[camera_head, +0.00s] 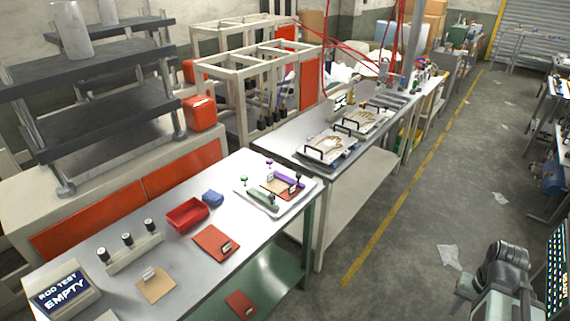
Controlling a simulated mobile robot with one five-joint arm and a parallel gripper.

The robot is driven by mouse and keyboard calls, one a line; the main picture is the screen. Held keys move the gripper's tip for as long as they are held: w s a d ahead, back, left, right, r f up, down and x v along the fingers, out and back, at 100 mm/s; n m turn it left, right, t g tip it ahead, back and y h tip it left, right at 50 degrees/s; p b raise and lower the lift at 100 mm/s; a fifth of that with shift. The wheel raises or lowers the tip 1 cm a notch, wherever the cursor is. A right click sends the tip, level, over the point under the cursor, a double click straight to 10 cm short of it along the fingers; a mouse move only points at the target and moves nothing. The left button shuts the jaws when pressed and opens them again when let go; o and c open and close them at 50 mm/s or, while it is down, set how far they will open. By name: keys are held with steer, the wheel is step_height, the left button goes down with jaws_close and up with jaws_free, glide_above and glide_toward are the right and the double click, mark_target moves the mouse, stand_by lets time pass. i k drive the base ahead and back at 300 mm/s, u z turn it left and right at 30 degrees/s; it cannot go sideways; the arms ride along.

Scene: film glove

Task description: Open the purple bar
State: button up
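The purple bar (289,180) is small and lies along the far right side of a white tray (249,203) on the near metal table. A pale label stands by its right end, and a dark knob stands close to that end. A green bar (263,200) lies on the near left side of the same tray, with a reddish-brown sheet between the two bars. Whether the purple bar is closed down on the sheet is too small to tell. Dark arm links at the lower right look like mine, far from the tray; no gripper fingers can be made out.
A second bench (285,145) adjoins behind. The aisle floor (405,225) at right is mostly clear.

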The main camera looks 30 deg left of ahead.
mark_target(287, 179)
steer(key=u, duration=1)
steer(key=i, duration=1.45)
steer(key=u, duration=1.25)
steer(key=i, duration=0.25)
steer(key=u, duration=0.35)
steer(key=k, duration=0.8)
steer(key=u, duration=0.15)
steer(key=i, duration=0.9)
steer(key=z, duration=0.1)
